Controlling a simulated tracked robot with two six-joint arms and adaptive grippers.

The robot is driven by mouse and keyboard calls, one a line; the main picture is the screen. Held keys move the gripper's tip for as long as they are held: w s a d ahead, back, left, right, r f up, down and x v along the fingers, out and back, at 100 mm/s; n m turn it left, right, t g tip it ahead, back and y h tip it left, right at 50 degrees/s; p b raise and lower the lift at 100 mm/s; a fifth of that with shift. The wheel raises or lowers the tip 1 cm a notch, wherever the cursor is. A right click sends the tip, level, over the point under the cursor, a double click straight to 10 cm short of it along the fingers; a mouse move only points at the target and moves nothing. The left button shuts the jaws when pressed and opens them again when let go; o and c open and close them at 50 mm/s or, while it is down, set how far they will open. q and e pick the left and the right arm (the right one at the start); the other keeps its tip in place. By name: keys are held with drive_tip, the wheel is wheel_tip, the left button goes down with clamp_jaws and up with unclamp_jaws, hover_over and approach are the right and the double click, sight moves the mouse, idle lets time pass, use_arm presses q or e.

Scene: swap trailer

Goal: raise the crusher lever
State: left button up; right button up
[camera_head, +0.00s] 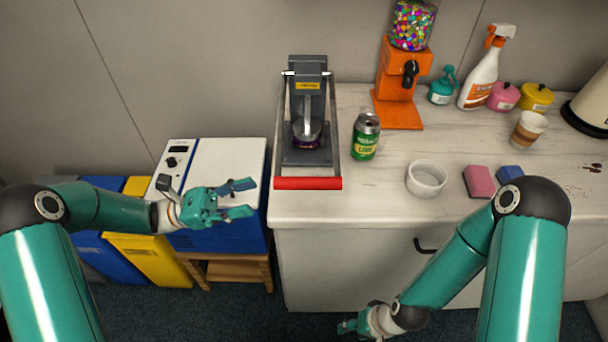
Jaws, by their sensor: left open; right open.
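The can crusher (306,110) stands on the left end of the counter against the wall. Its lever is a frame with two side arms and a red handle bar (308,183). The lever is down, with the red bar at the counter's front edge. Something purple shows under the round press part inside the crusher. My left gripper (246,198) is open and empty, to the left of the red bar and apart from it, in front of the white and blue box. My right gripper (345,327) is low in front of the cabinet, far below the lever; its fingers show only partly.
A green can (365,137) stands just right of the crusher. A white bowl (426,178), a pink sponge (479,181) and an orange candy dispenser (402,85) are farther right. A white and blue box (218,175) stands left of the counter. Open floor lies in front.

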sight(306, 183)
use_arm(q)
drive_tip(key=p+x, duration=0.3)
drive_tip(key=x, duration=1)
drive_tip(key=shift+f, duration=0.1)
drive_tip(key=shift+c, duration=0.3)
clamp_jaws()
